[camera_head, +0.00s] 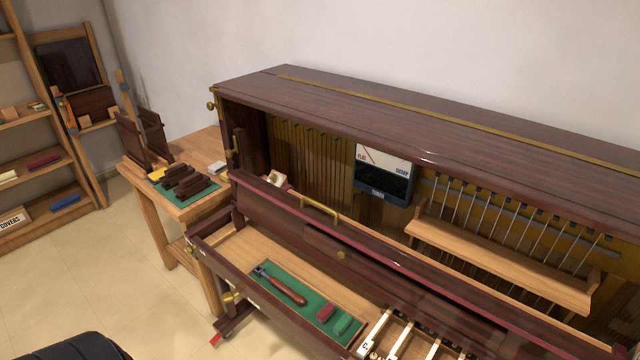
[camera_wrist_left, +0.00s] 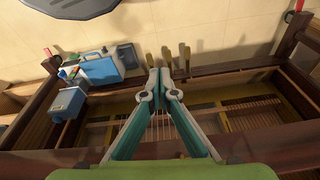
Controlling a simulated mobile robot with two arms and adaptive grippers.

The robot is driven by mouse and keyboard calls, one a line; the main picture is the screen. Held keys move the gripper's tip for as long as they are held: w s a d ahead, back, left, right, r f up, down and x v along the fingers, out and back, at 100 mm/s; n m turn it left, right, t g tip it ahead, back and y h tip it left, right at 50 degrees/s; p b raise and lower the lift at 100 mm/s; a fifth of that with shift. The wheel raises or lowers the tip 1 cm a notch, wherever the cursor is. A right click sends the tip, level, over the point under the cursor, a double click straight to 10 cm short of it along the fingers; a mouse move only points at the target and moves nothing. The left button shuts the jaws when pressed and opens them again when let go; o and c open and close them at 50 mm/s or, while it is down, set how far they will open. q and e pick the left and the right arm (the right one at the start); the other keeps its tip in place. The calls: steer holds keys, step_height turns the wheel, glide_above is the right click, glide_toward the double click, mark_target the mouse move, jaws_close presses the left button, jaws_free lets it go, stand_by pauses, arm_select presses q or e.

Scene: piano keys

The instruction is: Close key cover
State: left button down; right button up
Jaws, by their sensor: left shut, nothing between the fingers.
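The upright piano has a long dark wooden panel (camera_head: 390,257), seemingly the key cover, running along its front with a brass handle (camera_head: 318,208) and a small knob below. It stands above the key bed, and several white keys (camera_head: 405,340) show uncovered at the bottom edge. The rest of the keyboard is cut off by the frame. My left gripper (camera_wrist_left: 161,74) shows only in the left wrist view, with its teal fingers together and nothing between them. Whether it touches anything is unclear. My right gripper is in neither view.
A green tool tray (camera_head: 308,303) with a red-handled tool lies left of the keys. A wooden side table (camera_head: 146,184) and shelves (camera_head: 40,205) stand at left. In the left wrist view, brass pedal-like levers (camera_wrist_left: 184,58) and blue boxes (camera_wrist_left: 100,70) show.

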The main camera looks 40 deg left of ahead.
arm_select(q)
steer(key=w+r+m+t+h+p, duration=0.1)
steer(key=w+r+p, duration=0.1)
steer(key=w+r, duration=0.5)
steer(key=w+r+p, duration=0.2)
steer(key=w+r, duration=0.1)
steer(key=r, duration=0.7)
steer(key=w+r+m+t+h+p, duration=0.1)
steer(key=w+r, duration=0.3)
steer(key=r, duration=0.5)
steer(key=w+a+r+n+t+y+p, duration=0.1)
steer(key=w+a+r+n+t+y, duration=0.15)
steer(key=w+a+r, duration=2)
steer(key=p, duration=0.6)
glide_above(321, 212)
steer(key=shift+n+t+h, duration=0.45)
step_height(321, 212, down, 10)
steer(key=shift+r, duration=0.2)
steer(key=shift+s+f, duration=0.25)
steer(key=shift+s, duration=0.4)
